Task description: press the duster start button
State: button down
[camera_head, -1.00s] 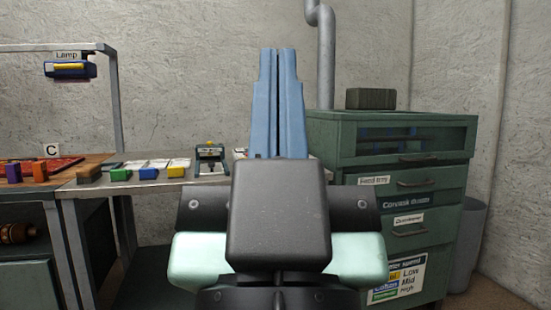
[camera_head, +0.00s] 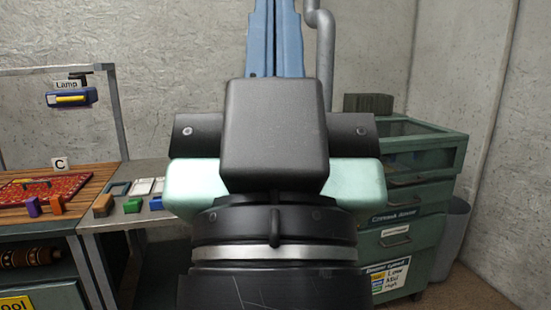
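My gripper (camera_head: 276,30) is raised in the middle of the view, its two long blue fingers side by side with only a thin dark line between them. The fingertips run off the top edge; nothing shows between the visible parts. A green cabinet (camera_head: 440,172) at the right carries a dark, hard-to-read label (camera_head: 394,216) that seems to end in "duster". A sign with speed words such as Low and High (camera_head: 387,280) is on its lower front. My arm hides the cabinet's left part. I cannot make out a start button.
At the left is a bench with a red patterned rug (camera_head: 70,184) and several coloured blocks. A lamp (camera_head: 70,97) hangs from a metal frame above. A dark box (camera_head: 368,103) sits on the cabinet. A grey bin (camera_head: 457,230) stands right of it. A pipe (camera_head: 326,50) runs up the wall.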

notch_tip(320, 180, up, 12)
jog(key=p, duration=0.9)
jog(key=shift+f, duration=0.1)
